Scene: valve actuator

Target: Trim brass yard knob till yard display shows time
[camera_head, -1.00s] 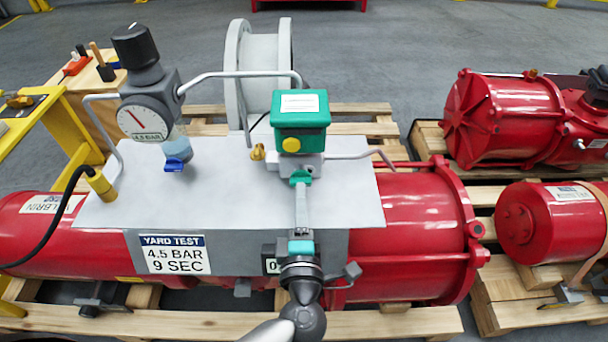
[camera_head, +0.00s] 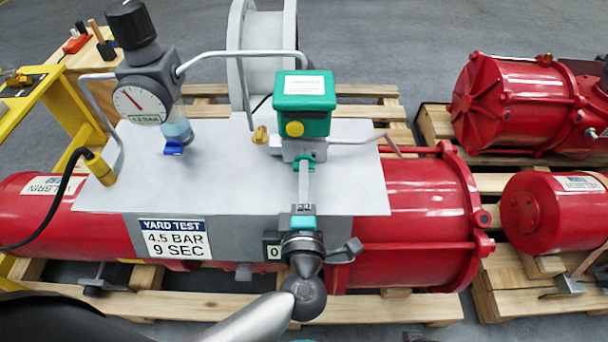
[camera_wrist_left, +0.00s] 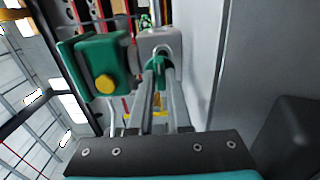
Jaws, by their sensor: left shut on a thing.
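The small brass knob (camera_head: 260,135) sits on the left side of the grey valve block (camera_head: 297,149), below the green box (camera_head: 304,100) with a yellow button. My left gripper (camera_head: 305,165) reaches up to the block's front. Its fingers are closed on a green fitting there, which also shows between the fingertips in the left wrist view (camera_wrist_left: 157,66). The brass knob is apart from the fingers in the head view. The yard display (camera_head: 271,250) shows a "0"; the rest is hidden behind my gripper. My right gripper is out of view.
A "YARD TEST 4.5 BAR 9 SEC" sign (camera_head: 174,239) is left of the display. A regulator with a gauge (camera_head: 141,103) stands on the grey plate (camera_head: 220,185). Grey pipes arch near the box. Other red actuators (camera_head: 510,105) lie on pallets at right.

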